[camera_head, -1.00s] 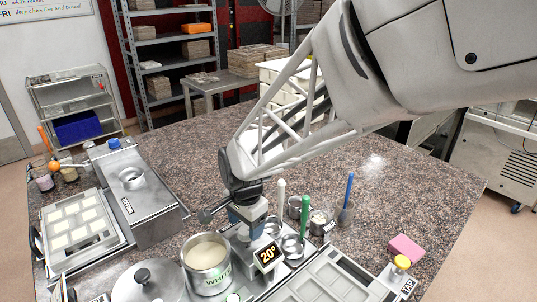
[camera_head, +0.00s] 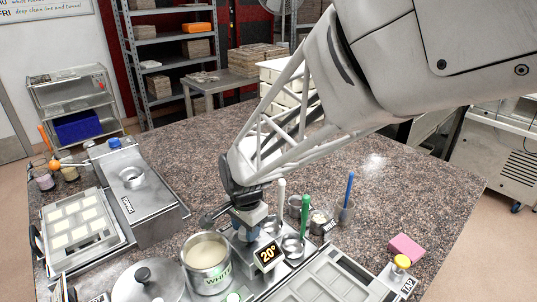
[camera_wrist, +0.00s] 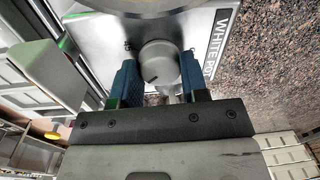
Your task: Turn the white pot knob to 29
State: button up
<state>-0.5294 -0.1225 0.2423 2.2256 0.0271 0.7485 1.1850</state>
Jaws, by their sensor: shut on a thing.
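The white pot (camera_head: 207,260) stands at the front of the counter, full of cream-coloured liquid and labelled WHITE. A display reading 20° (camera_head: 267,254) sits to its right. My gripper (camera_head: 247,226) is beside the pot and behind the display, pointing down. The fingers are shut on the knob. In the head view the knob is hidden by my gripper.
A lidded pot (camera_head: 148,282) stands left of the white pot. Small metal cups (camera_head: 293,246), a green-handled tool (camera_head: 304,213) and a blue-handled tool (camera_head: 349,188) stand close on the right. A mould tray (camera_head: 330,283) lies at the front right.

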jog(key=shift+n, duration=0.4)
jog(key=n, duration=0.6)
jog(key=shift+w, duration=0.1)
jog(key=n, duration=0.7)
jog(key=shift+g, duration=0.3)
jog(key=o, duration=0.9)
jog(key=shift+w+d+r, duration=0.1)
jog(key=shift+d+r, duration=0.05)
jog(key=shift+r, duration=3.75)
